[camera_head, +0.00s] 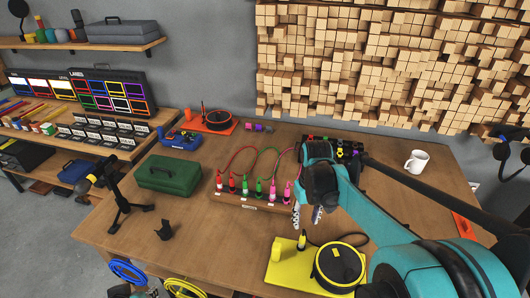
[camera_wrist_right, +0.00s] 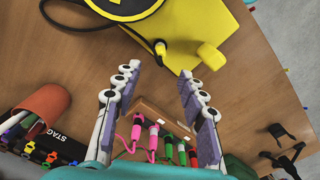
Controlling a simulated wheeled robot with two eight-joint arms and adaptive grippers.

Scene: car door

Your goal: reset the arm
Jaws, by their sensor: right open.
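My right arm (camera_head: 395,235), teal and black, reaches in from the lower right over the wooden table. My right gripper (camera_head: 307,215) points down at the table beside the cable board (camera_head: 240,201), partly hidden by its own wrist. In the right wrist view my gripper (camera_wrist_right: 158,73) has its two grey-padded fingers spread wide with nothing between them. Pink, red and green plugs (camera_wrist_right: 155,138) lie beyond the fingers in that view, apart from them. My left gripper is in neither view.
A yellow plate with a round yellow and black device (camera_head: 338,264) lies at the table's front. A white mug (camera_head: 416,161) stands at the right. A green case (camera_head: 168,175) and a black stand (camera_head: 118,205) are on the left.

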